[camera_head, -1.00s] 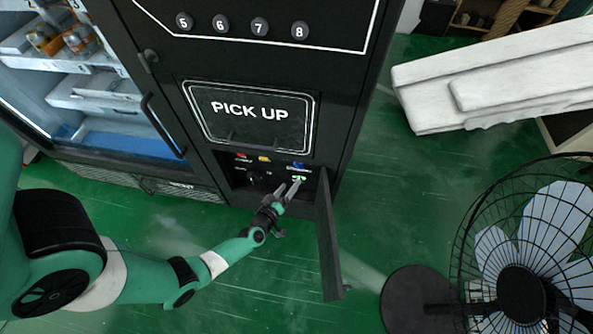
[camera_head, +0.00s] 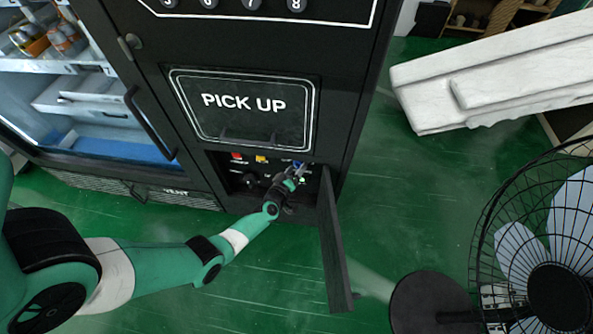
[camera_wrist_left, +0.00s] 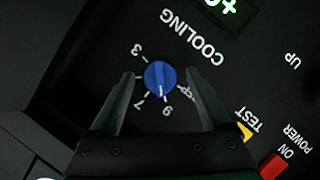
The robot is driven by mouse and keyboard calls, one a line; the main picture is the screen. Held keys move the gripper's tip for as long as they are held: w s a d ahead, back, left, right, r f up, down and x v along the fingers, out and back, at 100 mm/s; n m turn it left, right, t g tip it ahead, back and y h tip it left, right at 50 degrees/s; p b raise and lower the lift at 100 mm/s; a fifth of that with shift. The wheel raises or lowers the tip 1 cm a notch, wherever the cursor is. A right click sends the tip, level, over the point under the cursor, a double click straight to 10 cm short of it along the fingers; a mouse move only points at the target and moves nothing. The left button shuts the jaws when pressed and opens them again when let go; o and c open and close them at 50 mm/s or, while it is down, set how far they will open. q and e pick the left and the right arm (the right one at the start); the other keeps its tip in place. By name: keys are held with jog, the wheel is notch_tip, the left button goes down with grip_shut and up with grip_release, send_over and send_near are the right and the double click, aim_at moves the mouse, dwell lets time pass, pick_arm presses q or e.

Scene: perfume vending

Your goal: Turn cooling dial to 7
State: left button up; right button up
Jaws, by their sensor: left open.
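The blue cooling dial (camera_wrist_left: 160,77) sits on a black panel under the word COOLING in the left wrist view, ringed by white numbers and ticks. Its white mark points toward the picture's bottom; the exact number it meets is hard to tell. My left gripper (camera_wrist_left: 160,73) is open, with one finger on each side of the dial and small gaps showing. In the head view, my left gripper (camera_head: 296,170) reaches into the open compartment below PICK UP and partly hides the blue dial (camera_head: 299,164). My right gripper does not show.
A red button (camera_head: 236,156) and yellow button (camera_head: 261,159) lie left of the dial. A green-lit display (camera_wrist_left: 222,5) is close by. The open compartment door (camera_head: 333,240) stands right of my arm. A fan (camera_head: 555,290) stands at the right on green floor.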

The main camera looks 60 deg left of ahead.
pick_arm(q)
jog(key=shift+s, duration=0.1)
jog(key=shift+c, duration=0.3)
grip_shut()
jog(key=shift+r, duration=0.1)
jog(key=shift+r+m+g+p, duration=0.15)
jog(key=shift+m+g+p, duration=0.25)
jog(key=shift+p, duration=0.7)
jog(key=shift+w+d+m+g+p, duration=0.1)
jog(key=shift+w+m+g+p, duration=0.15)
jog(key=shift+m+p, duration=0.7)
jog(key=shift+m+g+y+p, duration=0.3)
jog(key=shift+m+g+y, duration=0.1)
jog(key=shift+m+g, duration=0.25)
jog(key=shift+f+m+g+y+b, duration=0.2)
jog(key=shift+m+g+y+b, duration=0.15)
jog(key=shift+m+g, duration=0.45)
